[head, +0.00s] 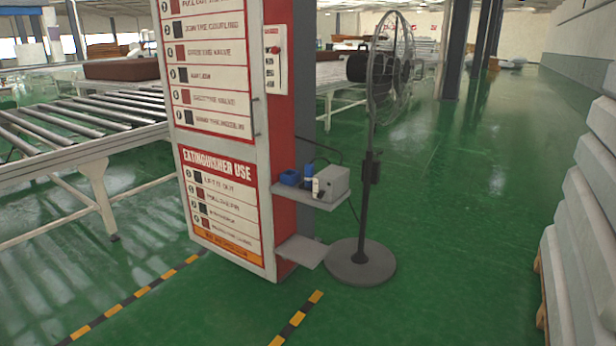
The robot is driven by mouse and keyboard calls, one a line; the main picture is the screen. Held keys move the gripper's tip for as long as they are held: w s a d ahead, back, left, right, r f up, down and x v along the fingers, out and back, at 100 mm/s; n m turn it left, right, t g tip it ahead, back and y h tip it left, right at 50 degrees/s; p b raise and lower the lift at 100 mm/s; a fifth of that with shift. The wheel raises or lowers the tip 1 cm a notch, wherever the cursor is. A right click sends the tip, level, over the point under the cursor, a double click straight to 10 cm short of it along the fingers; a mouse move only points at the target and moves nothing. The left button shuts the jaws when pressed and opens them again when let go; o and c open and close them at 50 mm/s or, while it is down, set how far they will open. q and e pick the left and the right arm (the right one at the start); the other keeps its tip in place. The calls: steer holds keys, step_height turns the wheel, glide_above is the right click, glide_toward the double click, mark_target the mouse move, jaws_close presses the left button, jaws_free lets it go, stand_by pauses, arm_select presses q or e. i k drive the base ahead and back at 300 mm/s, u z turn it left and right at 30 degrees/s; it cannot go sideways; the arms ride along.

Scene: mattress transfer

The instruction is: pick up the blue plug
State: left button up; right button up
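Two small blue things are on a grey shelf (322,203) on the side of a red and white cabinet. One is a low, boxy blue piece (289,177) at the left of the shelf. The other is a narrow, upright blue piece (308,169) just right of it, partly hidden by a small white piece (317,188). They are too small to tell which is the blue plug. Neither of my grippers is in view.
A grey box (334,182) sits on the shelf with a dark cable behind. The cabinet (225,200) stands left, a floor fan (360,262) just right. A roller conveyor (80,125) is far left, stacked mattresses (580,240) right. Green floor between is clear.

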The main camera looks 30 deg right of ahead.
mark_target(309, 168)
steer(key=z, duration=0.3)
steer(key=i, duration=2.25)
steer(key=z, duration=0.05)
